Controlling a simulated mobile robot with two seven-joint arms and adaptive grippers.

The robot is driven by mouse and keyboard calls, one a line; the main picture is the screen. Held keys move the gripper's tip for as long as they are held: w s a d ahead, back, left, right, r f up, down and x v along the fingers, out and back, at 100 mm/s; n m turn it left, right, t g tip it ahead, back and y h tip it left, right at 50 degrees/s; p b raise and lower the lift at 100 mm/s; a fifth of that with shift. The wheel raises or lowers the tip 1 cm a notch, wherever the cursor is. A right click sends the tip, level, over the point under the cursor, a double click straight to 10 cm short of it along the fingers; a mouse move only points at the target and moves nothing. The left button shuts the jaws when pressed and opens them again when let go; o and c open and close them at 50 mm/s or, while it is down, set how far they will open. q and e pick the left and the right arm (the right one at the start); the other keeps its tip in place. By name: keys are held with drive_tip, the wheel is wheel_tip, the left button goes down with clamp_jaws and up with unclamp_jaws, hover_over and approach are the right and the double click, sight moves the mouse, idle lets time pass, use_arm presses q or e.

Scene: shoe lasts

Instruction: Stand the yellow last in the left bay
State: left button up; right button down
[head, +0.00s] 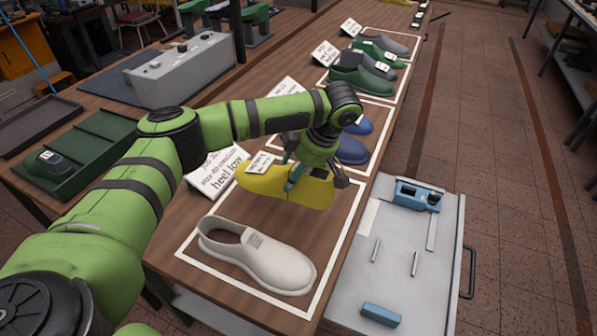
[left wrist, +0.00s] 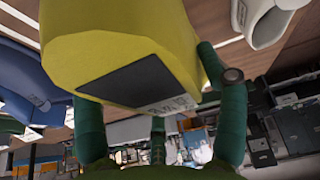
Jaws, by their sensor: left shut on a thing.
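My left gripper (head: 316,178) is shut on the yellow last (head: 258,187). It holds the last lengthwise over the near part of the long wooden table, behind the white shoe (head: 256,255). A white tag hangs on the last. In the left wrist view the last (left wrist: 120,45) fills the upper middle, with a dark labelled end face towards the camera and green fingers around it. A dark green tray (head: 97,128) with raised dividers stands at the left; a dark last (head: 47,162) lies in its near-left part. I cannot tell which compartment is the left bay. My right gripper is not in view.
White outlines on the table frame the white shoe, blue shoes (head: 350,150) and green shoes (head: 362,80). A heel sign (head: 214,176) stands behind my forearm. A grey box (head: 182,70) stands beyond the tray. A metal cart (head: 400,270) with blue items stands at the right.

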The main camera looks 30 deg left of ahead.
use_arm(q)
drive_tip(key=shift+w+f+b, duration=0.2)
drive_tip(key=shift+f+b, duration=0.15)
drive_tip(key=shift+f, duration=0.9)
drive_tip(key=shift+d+f+b, duration=0.1)
drive_tip(key=shift+f+b, duration=0.2)
drive_tip(key=shift+f, duration=2.4)
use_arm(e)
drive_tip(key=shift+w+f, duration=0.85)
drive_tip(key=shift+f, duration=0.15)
use_arm(q)
drive_tip(key=shift+f, duration=0.2)
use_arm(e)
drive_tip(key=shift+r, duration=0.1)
